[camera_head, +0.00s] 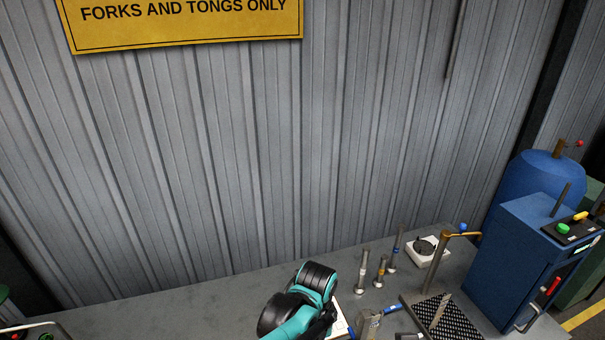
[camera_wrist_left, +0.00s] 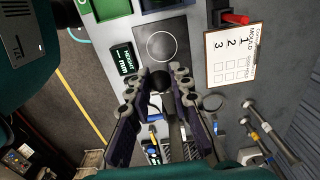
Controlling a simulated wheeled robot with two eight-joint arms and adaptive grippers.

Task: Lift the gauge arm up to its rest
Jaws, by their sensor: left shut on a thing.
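In the left wrist view my left gripper (camera_wrist_left: 158,82) is shut on a round black knob (camera_wrist_left: 160,79), which shows between its two fingertips. The knob appears to belong to the gauge arm; the rest of that arm is mostly hidden between and behind the fingers. Beyond the fingertips lies a dark plate (camera_wrist_left: 160,47) with a thin circle on it. A label reading HEIGHT (camera_wrist_left: 122,61) is beside the plate. How high the gauge arm stands, and its rest, I cannot tell. In the head view my teal and black left arm hides the gripper and knob. My right gripper is not in view.
A clipboard (camera_wrist_left: 231,58) and a red handle (camera_wrist_left: 236,18) are near the plate. Metal rods (camera_head: 361,272) stand upright on the grey bench (camera_head: 210,310). To the right are a white block (camera_head: 428,259), a dark mesh tray (camera_head: 462,325) and a blue cabinet (camera_head: 500,265).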

